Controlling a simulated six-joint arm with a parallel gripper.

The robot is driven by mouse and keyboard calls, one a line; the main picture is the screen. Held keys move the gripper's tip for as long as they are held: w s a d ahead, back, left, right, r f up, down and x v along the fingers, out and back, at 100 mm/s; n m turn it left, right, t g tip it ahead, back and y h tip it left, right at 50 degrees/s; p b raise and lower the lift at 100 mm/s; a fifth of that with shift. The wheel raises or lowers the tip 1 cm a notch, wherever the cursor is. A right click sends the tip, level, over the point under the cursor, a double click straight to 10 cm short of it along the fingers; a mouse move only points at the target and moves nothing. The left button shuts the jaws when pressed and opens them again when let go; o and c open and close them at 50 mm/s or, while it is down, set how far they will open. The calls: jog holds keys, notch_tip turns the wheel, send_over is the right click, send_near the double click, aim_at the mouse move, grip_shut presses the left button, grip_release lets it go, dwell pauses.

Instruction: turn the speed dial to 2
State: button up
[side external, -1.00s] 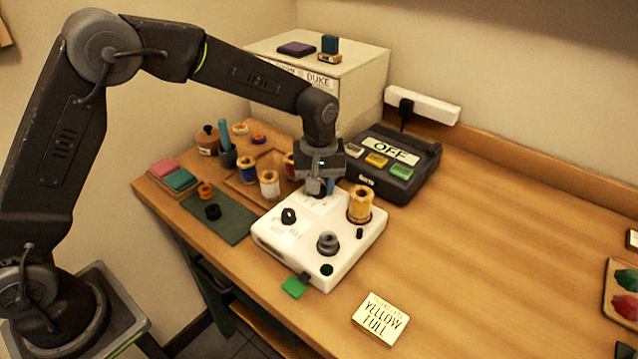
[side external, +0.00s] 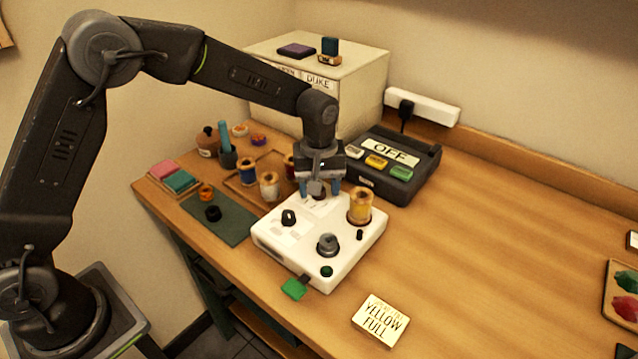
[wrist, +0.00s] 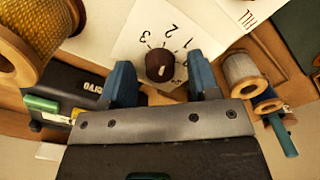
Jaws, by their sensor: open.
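The speed dial is a dark brown round knob (wrist: 160,65) with a small light mark, on a white label with the numbers 1, 2 and 3 around it. It sits on the white machine (side external: 270,243), near its back edge. I cannot tell surely which number the dial points to. My gripper (side external: 319,187) is just over that back part of the machine, pointing down. In the wrist view its blue fingers (wrist: 162,80) are open, one on each side of the knob, with visible gaps. The knob is partly hidden by the gripper in the side view.
A yellow thread spool (side external: 360,206) stands on the machine close to the right of my gripper. More spools (side external: 269,187) stand to the left. A black box with an OFF sign (side external: 391,152) is behind. The table's right side is mostly clear.

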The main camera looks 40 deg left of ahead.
jog(key=shift+r, duration=0.1)
notch_tip(320, 180, up, 14)
jog(key=shift+f, duration=0.2)
dwell(0.3)
